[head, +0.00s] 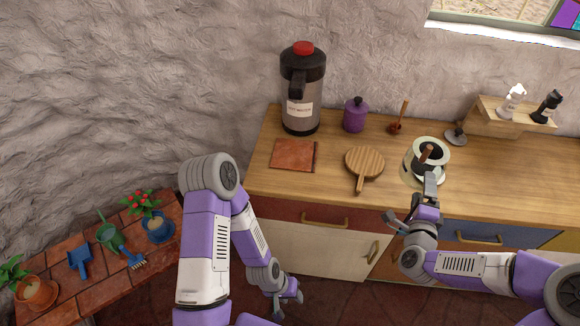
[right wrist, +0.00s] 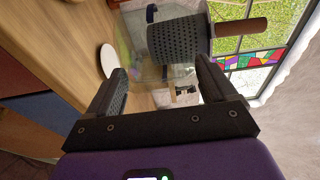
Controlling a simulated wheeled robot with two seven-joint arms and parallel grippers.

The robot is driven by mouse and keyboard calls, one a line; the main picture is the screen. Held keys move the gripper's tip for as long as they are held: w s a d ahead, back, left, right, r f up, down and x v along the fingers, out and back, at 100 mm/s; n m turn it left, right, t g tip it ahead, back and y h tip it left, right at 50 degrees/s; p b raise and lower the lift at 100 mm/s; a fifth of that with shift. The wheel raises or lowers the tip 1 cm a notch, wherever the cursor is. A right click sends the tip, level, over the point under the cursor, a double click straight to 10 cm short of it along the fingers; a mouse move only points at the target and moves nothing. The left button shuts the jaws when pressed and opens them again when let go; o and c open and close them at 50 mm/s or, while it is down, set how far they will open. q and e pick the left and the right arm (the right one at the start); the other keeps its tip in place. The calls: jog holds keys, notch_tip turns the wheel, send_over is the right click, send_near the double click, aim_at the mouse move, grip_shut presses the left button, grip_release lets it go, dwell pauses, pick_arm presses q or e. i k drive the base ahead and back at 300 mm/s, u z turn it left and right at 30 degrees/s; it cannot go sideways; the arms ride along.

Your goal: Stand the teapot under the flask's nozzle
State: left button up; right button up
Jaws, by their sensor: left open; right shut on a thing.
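The flask (head: 302,106) stands upright at the back left of the counter. It has a grey body, a black top and a red cap; its dark nozzle (head: 298,86) faces the front. The teapot (head: 432,147) is pale and see-through around a dark perforated infuser, with a brown wooden part sticking up. It also shows in the right wrist view (right wrist: 140,30). My right gripper (head: 430,186) is shut on the teapot's near side, well right of the flask. I cannot tell whether the teapot touches the counter. My left gripper (head: 287,303) is open and empty, low before the cabinets.
A reddish-brown square mat (head: 290,154) lies before the flask. A small shelf (head: 498,112) is at the back right. A planter bench (head: 90,270) is lower left.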

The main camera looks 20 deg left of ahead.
aim_at(295, 153)
jog(key=k, duration=0.6)
jog(key=u, duration=0.9)
jog(key=i, duration=1)
jog(key=z, duration=0.05)
